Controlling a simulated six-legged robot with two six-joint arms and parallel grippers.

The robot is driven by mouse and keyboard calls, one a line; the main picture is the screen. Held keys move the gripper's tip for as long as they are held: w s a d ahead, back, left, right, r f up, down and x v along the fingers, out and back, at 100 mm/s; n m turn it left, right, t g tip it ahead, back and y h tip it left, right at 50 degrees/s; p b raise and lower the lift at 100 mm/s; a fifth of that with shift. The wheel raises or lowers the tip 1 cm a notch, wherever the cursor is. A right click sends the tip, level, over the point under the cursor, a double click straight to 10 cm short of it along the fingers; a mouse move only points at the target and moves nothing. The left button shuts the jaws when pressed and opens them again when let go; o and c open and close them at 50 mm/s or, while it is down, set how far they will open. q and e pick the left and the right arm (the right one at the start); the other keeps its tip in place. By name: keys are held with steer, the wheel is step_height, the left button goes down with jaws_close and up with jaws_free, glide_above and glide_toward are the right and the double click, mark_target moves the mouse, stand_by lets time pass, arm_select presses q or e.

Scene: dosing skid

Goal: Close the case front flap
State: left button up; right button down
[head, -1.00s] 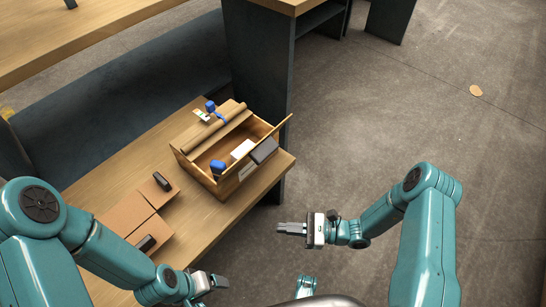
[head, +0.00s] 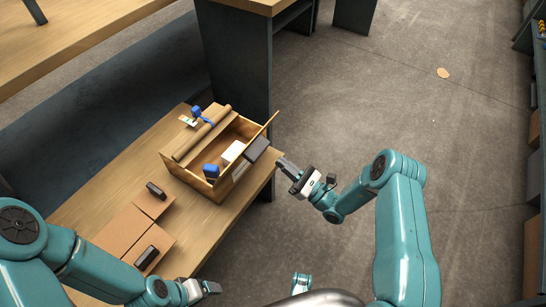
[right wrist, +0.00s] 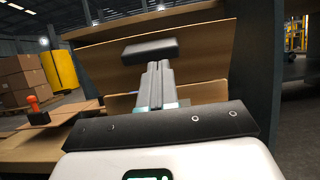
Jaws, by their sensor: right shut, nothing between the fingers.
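The wooden case (head: 184,174) stands on the bench, its top open. Its front flap (head: 269,128) is a wooden panel on the right side, tilted outward. A dark block (head: 257,148) is at the flap's outer face and also shows in the right wrist view (right wrist: 150,50), before a broad wooden panel (right wrist: 210,45). My right gripper (head: 281,162) is shut and empty, just right of the flap and the dark block; contact cannot be told. Its fingers (right wrist: 155,85) point towards the panel. My left gripper (head: 212,287) is low beside the bench's front edge; its finger gap is unclear.
A brown roll (head: 203,133), a blue item (head: 197,112) and a small card (head: 188,121) lie at the case's back. A blue item (head: 211,170) and a white box (head: 233,152) are inside.

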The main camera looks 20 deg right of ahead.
mark_target(252, 153)
steer(key=shift+x, duration=2.15)
